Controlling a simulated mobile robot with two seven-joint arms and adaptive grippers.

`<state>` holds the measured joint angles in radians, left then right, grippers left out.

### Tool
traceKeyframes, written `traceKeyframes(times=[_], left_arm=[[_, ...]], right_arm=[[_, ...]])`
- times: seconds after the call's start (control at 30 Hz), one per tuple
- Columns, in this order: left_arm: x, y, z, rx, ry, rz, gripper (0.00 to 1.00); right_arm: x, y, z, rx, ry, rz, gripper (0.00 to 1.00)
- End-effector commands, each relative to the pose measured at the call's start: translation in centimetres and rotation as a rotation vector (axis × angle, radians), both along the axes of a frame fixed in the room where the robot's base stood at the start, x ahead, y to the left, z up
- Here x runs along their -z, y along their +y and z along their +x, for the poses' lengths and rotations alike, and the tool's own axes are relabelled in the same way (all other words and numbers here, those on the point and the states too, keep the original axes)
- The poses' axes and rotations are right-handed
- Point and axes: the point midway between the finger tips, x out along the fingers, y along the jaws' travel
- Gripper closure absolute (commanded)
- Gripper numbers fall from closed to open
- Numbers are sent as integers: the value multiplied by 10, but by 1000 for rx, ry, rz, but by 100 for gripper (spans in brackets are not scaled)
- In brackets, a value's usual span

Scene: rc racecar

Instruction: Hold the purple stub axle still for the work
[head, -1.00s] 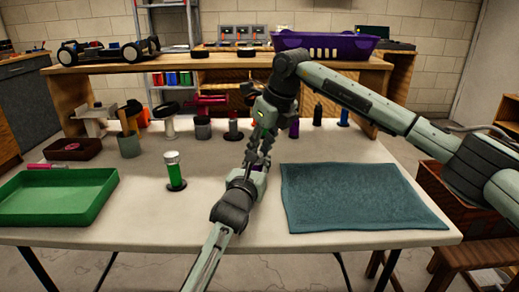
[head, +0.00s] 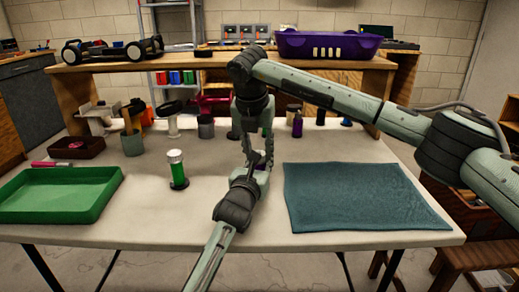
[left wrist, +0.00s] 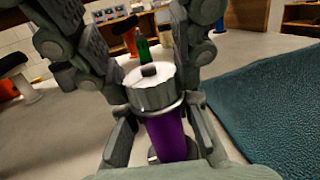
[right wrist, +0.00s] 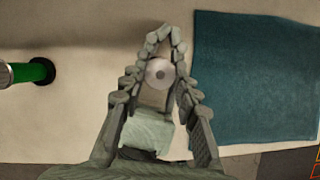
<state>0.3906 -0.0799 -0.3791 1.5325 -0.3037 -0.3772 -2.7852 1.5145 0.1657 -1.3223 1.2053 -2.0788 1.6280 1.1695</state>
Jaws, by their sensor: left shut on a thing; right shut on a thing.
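The purple stub axle (left wrist: 166,134) stands upright in the left wrist view, with a silver round cap (left wrist: 150,92) on top. My left gripper (left wrist: 160,128) is shut around the purple body from the near side. My right gripper (right wrist: 158,68) comes down from above, its fingers shut on the silver cap; the cap (right wrist: 159,74) shows as a disc between them in the right wrist view. In the head view, my left gripper (head: 256,172) and my right gripper (head: 258,152) meet over the table and mostly hide the axle.
A green tray (head: 112,178) lies at the left and a teal mat (head: 362,197) at the right of the white table. A green cylinder on a dark base (head: 178,171) stands left of my grippers. Several other stands line the back. A purple basket (head: 328,45) sits on the shelf.

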Motion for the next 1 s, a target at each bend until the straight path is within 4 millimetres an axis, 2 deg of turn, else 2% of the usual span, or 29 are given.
traceKeyframes(times=[0.5,0.7,1.0], left_arm=[[1,1,0,-1,2,1,100],[1,1,0,-1,2,1,100],[1,0,0,-1,2,1,100]], right_arm=[[0,5,2,440,1,-1,98],[0,5,2,542,0,1,98],[0,5,3,607,0,0,98]])
